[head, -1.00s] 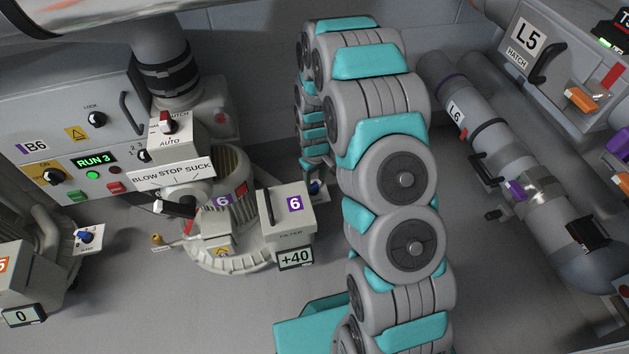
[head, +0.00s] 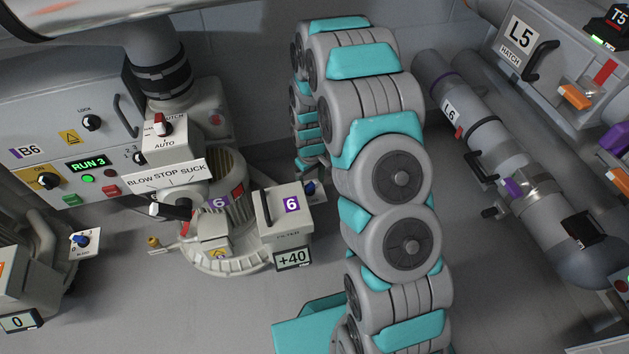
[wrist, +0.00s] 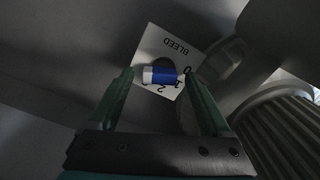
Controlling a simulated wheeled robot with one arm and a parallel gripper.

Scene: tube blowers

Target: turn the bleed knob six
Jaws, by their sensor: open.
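The bleed knob of blower six is a blue bar with a white end (wrist: 163,76), in front of a white plate marked BLEED (wrist: 170,48) with 0, 1 and 2. The white end faces left in the wrist view; I cannot tell its setting. My gripper (wrist: 158,74) is open, one finger on each side of the knob, with gaps showing at both sides. In the head view the small blue knob (head: 310,187) shows beside the filter box marked 6 (head: 283,215), partly behind my arm. My gripper's fingers are hidden there.
Blower six (head: 225,255) stands left of the filter box, with a +40 display (head: 292,259) below that box. Another blue knob (head: 81,239) is at the far left. Pipe L6 (head: 470,130) runs at the right. A ribbed grey housing (wrist: 280,135) is right of my gripper.

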